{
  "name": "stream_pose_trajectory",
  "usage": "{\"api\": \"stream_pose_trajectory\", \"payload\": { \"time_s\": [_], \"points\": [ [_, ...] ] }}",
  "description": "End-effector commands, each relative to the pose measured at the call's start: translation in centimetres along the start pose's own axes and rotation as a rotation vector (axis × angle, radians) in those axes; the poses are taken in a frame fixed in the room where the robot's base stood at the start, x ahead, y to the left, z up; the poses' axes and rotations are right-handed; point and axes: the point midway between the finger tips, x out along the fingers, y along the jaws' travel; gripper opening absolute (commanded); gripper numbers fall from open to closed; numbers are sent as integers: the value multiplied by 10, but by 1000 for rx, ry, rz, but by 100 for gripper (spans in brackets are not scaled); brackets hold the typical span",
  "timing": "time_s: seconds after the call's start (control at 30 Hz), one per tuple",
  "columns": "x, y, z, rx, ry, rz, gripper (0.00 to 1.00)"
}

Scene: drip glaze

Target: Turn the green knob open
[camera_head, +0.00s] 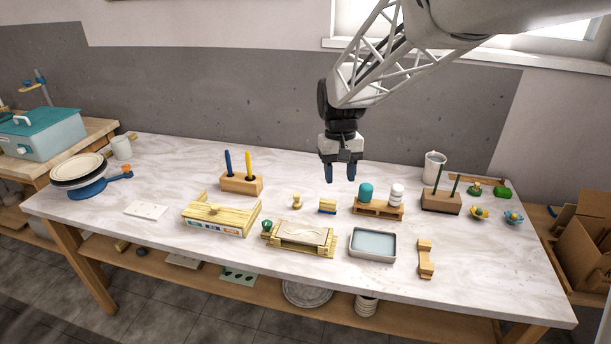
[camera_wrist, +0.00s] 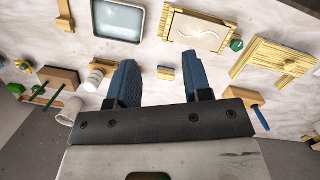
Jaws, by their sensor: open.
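A small green knob (camera_head: 266,225) sits at the left end of a wooden frame (camera_head: 290,245) holding a pale panel with a wavy mark, near the table's front middle. In the wrist view the green knob (camera_wrist: 237,45) is at the upper right, beside the frame (camera_wrist: 176,26). My gripper (camera_head: 341,173) is open and empty, fingers pointing down, high above the back middle of the table. It is well apart from the knob, behind it and to its right. In the wrist view its blue fingers (camera_wrist: 158,75) are spread with the table between them.
A grey water tray (camera_head: 373,244) stands right of the frame and a wooden box (camera_head: 220,216) left of it. Behind are a small blue-and-yellow block (camera_head: 327,206) and a rack (camera_head: 378,208) with green and white pieces. Upright tools stand in wooden blocks (camera_head: 241,183).

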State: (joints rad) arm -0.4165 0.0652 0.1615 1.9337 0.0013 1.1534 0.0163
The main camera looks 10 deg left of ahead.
Motion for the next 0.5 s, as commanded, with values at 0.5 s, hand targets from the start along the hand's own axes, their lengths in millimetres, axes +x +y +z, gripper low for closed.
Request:
{"api": "stream_pose_trajectory", "payload": {
  "time_s": [0.5],
  "points": [
    [60, -101, -106, -125, -123, 29, 45]
  ]
}}
